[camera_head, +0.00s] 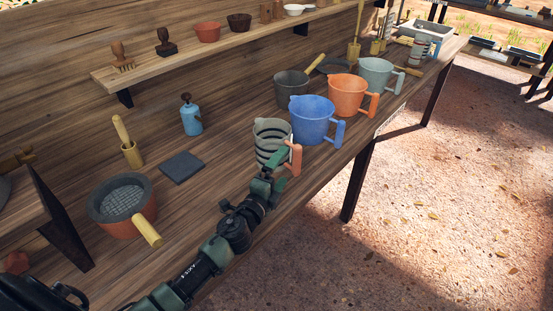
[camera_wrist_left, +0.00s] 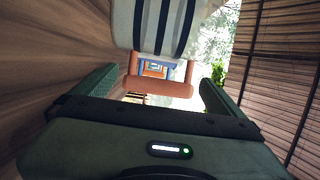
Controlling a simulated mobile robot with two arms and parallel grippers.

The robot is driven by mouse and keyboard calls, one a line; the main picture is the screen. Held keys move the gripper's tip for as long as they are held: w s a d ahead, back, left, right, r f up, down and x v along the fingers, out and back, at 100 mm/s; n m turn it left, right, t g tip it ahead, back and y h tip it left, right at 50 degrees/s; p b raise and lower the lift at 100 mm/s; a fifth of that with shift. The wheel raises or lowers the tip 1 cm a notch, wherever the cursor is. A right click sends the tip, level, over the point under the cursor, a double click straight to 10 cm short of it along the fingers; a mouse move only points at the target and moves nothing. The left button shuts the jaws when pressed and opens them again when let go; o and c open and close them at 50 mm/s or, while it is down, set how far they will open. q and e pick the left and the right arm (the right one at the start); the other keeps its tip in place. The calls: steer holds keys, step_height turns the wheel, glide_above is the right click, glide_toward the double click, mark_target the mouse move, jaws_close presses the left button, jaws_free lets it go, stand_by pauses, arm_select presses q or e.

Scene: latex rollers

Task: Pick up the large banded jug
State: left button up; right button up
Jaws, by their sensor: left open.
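The large banded jug (camera_head: 268,133) is pale grey with dark bands and a terracotta handle (camera_head: 296,160). It stands upright on the wooden bench, at the near end of a row of jugs. My left gripper (camera_head: 279,171) is open and empty beside the handle, low over the bench's front edge. In the left wrist view the jug's striped side (camera_wrist_left: 152,25) fills the top. The handle (camera_wrist_left: 160,87) shows between my two spread green fingers, with a gap on each side; I cannot tell how deep it sits between them. My right gripper is not in view.
A blue jug (camera_head: 314,122) stands close behind the banded jug, then orange (camera_head: 347,95) and grey-green (camera_head: 378,76) jugs. A dark pot (camera_head: 290,88) stands behind the row. A blue bottle (camera_head: 191,117), a dark slab (camera_head: 181,167) and a sieve bowl (camera_head: 121,205) lie left.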

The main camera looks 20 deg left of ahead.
arm_select(q)
steer(key=shift+w+d+r, duration=0.15)
steer(key=shift+w, duration=0.45)
steer(key=w, duration=0.5)
steer(key=shift+d, duration=0.15)
steer(key=shift+w, duration=0.1)
steer(key=c, duration=1.6)
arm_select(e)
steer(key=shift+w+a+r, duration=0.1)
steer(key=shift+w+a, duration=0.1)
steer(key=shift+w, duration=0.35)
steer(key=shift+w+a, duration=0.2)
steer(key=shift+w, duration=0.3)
arm_select(q)
steer(key=shift+r, duration=0.1)
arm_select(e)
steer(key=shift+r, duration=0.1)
